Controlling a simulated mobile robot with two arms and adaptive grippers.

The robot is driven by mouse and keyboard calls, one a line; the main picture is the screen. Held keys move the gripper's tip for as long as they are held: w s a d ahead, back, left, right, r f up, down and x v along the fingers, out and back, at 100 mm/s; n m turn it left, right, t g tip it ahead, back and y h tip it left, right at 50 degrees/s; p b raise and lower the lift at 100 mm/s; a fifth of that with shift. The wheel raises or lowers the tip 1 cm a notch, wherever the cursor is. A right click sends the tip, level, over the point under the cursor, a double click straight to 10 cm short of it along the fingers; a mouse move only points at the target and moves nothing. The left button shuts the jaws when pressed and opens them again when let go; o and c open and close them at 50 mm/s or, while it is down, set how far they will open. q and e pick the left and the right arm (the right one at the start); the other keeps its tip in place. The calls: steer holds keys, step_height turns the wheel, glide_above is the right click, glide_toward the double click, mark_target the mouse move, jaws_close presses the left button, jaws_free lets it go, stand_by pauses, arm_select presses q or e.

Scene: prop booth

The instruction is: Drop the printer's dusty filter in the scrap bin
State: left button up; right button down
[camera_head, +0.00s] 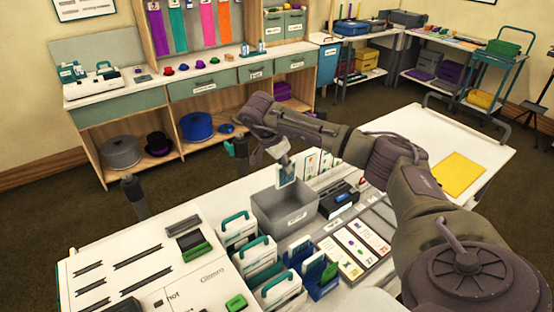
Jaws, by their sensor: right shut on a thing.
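My right gripper (284,162) points down from its arm and is shut on a small pale panel with a teal edge, which looks like the dusty filter (287,174). The filter hangs upright over the opening of the grey bin (288,218), the likely scrap bin. I cannot tell whether the filter's lower edge is inside the rim. A white slotted machine top (150,270), probably the printer, fills the lower left. My left gripper is not in view.
Several white cartridges with teal handles (238,230) stand in front of the bin. A dark device (338,199) and a row of cards (362,240) are to its right. A yellow sheet (461,174) lies on the white tabletop, which is otherwise clear there.

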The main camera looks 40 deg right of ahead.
mark_target(285, 184)
step_height(285, 184, down, 5)
steer(key=b, duration=0.3)
steer(key=shift+s+f+b, duration=0.1)
steer(key=shift+b, duration=0.25)
steer(key=shift+f, duration=0.4)
steer(key=shift+f+b, duration=0.75)
steer(key=shift+f, duration=0.6)
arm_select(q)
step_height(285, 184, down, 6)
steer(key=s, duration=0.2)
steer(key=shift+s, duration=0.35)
arm_select(e)
steer(key=c, duration=1.2)
jaws_free()
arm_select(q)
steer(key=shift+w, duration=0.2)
arm_select(e)
steer(key=shift+o, duration=0.3)
